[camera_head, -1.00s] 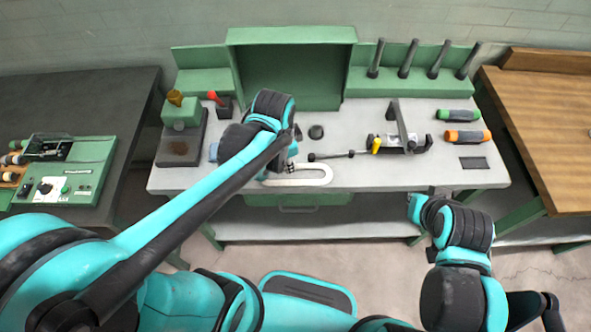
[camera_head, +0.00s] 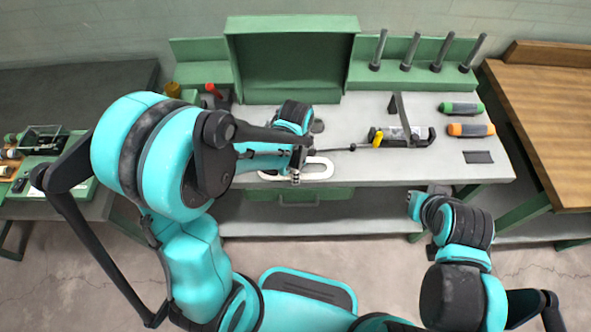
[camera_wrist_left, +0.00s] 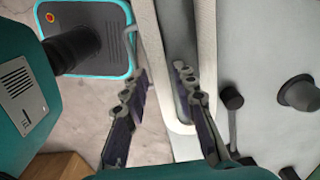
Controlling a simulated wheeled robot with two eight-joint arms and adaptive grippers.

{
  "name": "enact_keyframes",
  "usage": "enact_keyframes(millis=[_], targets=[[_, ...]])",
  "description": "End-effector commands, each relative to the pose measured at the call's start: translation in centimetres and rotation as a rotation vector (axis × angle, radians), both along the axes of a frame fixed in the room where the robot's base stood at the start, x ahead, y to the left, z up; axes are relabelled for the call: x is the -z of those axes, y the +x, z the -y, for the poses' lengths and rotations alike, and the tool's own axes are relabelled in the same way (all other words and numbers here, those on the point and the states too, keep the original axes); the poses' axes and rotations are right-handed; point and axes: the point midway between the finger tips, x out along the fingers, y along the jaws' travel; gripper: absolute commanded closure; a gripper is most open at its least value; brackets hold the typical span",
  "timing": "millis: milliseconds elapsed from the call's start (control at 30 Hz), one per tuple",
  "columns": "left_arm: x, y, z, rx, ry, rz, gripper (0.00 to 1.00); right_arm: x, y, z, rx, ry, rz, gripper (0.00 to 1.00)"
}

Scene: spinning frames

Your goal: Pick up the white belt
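The white belt (camera_head: 323,170) is a flat oval loop lying near the front edge of the grey workbench. My left gripper (camera_head: 297,175) is low over its front side and hides part of it. In the left wrist view, my left gripper (camera_wrist_left: 161,78) is open, and the belt's front strand (camera_wrist_left: 150,40) runs between its two fingers. One finger is outside the loop on the front-edge side, the other over the loop's inside. I cannot tell whether they touch the belt. My right arm is folded at the lower right; its gripper cannot be made out.
The workbench (camera_head: 360,175) carries a dark rod with a round end (camera_head: 340,149), a metal fixture with a yellow part (camera_head: 402,136), and a green (camera_head: 461,108) and an orange cylinder (camera_head: 471,130). A green hood (camera_head: 290,65) stands behind. The bench's right front is clear.

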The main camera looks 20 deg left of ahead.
Motion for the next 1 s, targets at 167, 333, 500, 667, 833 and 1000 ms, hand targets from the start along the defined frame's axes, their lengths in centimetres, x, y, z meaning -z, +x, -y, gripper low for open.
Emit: enact_keyframes(millis=[167, 333, 500, 667, 833, 1000], targets=[[0.1, 0.0, 0.0, 0.000, 0.000, 0.000, 0.72, 0.0, 0.0, 0.0, 0.000, 0.000, 0.000, 1.00], [0.1, 0.0, 0.0, -0.001, 0.000, 0.000, 0.99, 0.0, 0.0, 0.0, 0.000, 0.000, 0.000, 1.00], [0.1, 0.0, 0.0, -0.001, 0.000, 0.000, 1.00, 0.0, 0.0, 0.0, 0.000, 0.000, 0.000, 1.00], [0.1, 0.0, 0.0, -0.001, 0.000, 0.000, 1.00, 0.0, 0.0, 0.0, 0.000, 0.000, 0.000, 1.00], [-0.3, 0.0, 0.0, -0.001, 0.000, 0.000, 1.00, -0.2, 0.0, 0.0, 0.000, 0.000, 0.000, 1.00], [-2.1, 0.0, 0.0, -0.001, 0.000, 0.000, 1.00, -1.1, 0.0, 0.0, 0.000, 0.000, 0.000, 1.00]])
